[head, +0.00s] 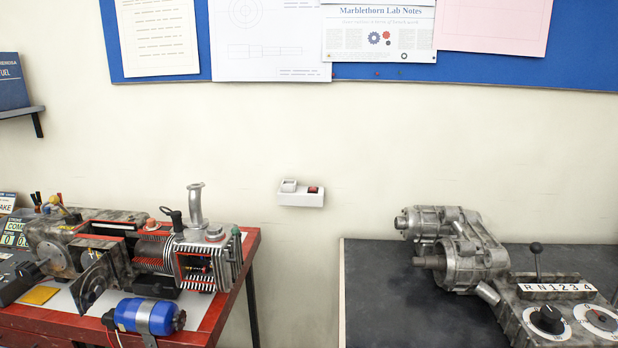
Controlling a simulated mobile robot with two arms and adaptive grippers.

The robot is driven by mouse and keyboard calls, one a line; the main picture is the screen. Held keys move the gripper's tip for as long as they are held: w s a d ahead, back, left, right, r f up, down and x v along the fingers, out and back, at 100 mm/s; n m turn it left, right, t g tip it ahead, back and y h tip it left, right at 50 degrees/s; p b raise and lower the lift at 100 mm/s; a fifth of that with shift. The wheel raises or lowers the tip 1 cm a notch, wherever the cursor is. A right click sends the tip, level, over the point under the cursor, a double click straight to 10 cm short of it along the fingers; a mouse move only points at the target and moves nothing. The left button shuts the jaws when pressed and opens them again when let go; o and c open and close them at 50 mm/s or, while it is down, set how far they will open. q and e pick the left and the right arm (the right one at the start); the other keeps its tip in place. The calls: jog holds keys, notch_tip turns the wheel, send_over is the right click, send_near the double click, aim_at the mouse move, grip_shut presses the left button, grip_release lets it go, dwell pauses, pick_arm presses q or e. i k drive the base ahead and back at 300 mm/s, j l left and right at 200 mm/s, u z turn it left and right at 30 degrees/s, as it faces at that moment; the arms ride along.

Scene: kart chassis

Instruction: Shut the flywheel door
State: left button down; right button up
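A cutaway engine (215,262) sits on the red table at the left. A dark grey metal plate (92,284) stands out from the front of its left part, angled away from the housing (52,252). This plate looks like the flywheel door, standing open, but I cannot be sure. The red-edged opening beside it is dark, and I cannot make out a flywheel inside. Neither of my grippers shows in the head view.
A blue cylinder (147,316) in a metal strap lies in front of the engine, near the plate. A yellow pad (39,295) lies left of it. A gearbox (457,250) stands on the dark table (378,290) at right. A gap separates the tables.

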aim_at(86, 288)
jog(key=u, duration=1.25)
